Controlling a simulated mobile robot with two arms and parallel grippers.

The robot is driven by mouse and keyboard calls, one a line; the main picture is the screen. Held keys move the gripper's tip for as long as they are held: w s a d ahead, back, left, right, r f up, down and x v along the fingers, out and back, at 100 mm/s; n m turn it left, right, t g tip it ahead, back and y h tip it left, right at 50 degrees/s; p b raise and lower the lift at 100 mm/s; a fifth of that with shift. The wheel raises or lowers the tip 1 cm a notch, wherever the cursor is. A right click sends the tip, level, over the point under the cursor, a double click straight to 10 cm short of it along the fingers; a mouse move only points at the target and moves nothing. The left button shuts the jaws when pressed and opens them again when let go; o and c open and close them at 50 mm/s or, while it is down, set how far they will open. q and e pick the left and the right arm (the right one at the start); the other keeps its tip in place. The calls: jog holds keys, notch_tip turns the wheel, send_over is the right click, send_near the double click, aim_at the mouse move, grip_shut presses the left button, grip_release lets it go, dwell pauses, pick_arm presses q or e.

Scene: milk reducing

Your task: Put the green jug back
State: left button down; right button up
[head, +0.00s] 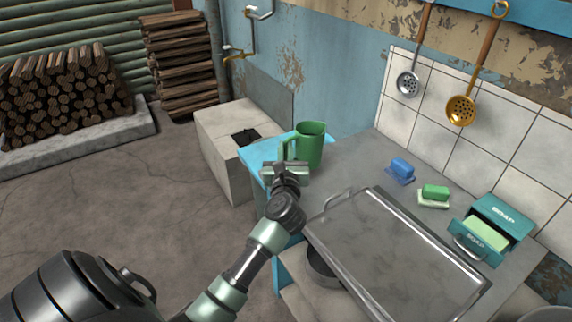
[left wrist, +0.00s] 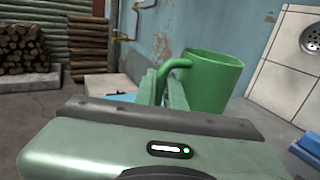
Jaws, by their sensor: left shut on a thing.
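The green jug (head: 313,143) is upright at the far left end of the grey counter, near the blue wall. My left gripper (head: 286,163) is at the jug's handle side and shut on the handle. In the left wrist view the jug (left wrist: 212,82) is just beyond the gripper fingers (left wrist: 166,88), with its handle between them. Whether the jug's base touches the counter is hidden behind the gripper. My right gripper is not in view.
A large metal tray-like cover (head: 395,255) with a handle lies on the counter's front. A blue block (head: 402,167), a green block (head: 435,192) and a teal soap box (head: 492,230) stand to the right. A skimmer (head: 461,108) hangs on the wall.

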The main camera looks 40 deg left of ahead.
pick_arm(q)
jog(key=shift+f+b, duration=0.55)
jog(key=shift+f, duration=1.6)
jog(key=shift+f, duration=0.25)
jog(key=c, duration=1.5)
grip_release()
jog(key=shift+r, duration=0.1)
jog(key=shift+s+d+r, duration=0.15)
jog(key=shift+d, duration=0.05)
jog(key=v, duration=1.1)
jog(key=shift+s+d+p, duration=0.15)
jog(key=shift+s+p, duration=0.15)
jog(key=shift+p, duration=0.15)
